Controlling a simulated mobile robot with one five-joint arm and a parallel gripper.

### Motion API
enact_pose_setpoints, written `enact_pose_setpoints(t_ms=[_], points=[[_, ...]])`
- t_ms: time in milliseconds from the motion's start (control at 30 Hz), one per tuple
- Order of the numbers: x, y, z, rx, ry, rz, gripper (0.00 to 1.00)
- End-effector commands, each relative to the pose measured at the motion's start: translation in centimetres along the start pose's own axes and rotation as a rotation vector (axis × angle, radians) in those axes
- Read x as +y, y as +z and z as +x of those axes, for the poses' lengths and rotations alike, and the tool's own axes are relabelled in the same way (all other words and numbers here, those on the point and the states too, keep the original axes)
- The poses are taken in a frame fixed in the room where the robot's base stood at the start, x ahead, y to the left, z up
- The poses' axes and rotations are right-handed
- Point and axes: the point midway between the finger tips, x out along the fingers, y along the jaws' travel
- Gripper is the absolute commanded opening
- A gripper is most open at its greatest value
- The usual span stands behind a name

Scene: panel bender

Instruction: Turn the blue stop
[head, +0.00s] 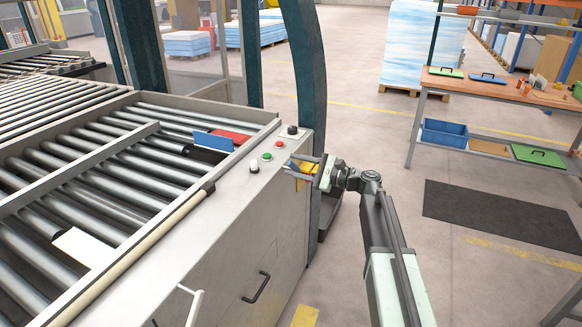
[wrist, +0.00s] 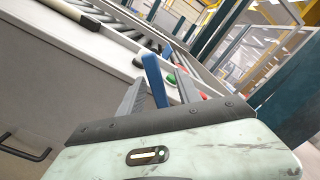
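My gripper (head: 292,166) is at the right end of the roller bed's front panel, beside the push buttons. In the wrist view my gripper (wrist: 160,84) is open, with its two grey fingers apart. A narrow blue piece, apparently the blue stop (wrist: 153,75), stands between the fingers there, with gaps visible on both sides. Its lower end is hidden behind my gripper's body. In the head view a small patch of blue (head: 291,163) shows at the fingers, beside a yellow part (head: 306,168). I cannot tell whether the fingers touch it.
Green (head: 267,156), red (head: 279,143), white and black buttons sit on the panel close by. A blue plate (head: 213,141) and a red plate (head: 232,136) stand among the rollers. A dark machine post (head: 312,90) rises just behind my gripper.

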Motion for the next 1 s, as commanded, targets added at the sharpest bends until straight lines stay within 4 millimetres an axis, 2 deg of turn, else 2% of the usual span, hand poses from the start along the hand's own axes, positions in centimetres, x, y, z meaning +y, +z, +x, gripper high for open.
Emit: enact_pose_setpoints(t_ms=[267, 367, 600, 700, 1000], points=[[0.4, 0.4, 0.3, -0.009, 0.008, -0.001, 0.4], [0.4, 0.4, -1.1, -0.008, 0.007, -0.001, 0.4], [0.2, 0.2, -5.8, -0.006, 0.005, 0.0, 0.4], [0.2, 0.2, -6.9, -0.006, 0.006, 0.0, 0.4], [0.2, 0.1, -7.3, -0.007, 0.006, 0.0, 0.4]])
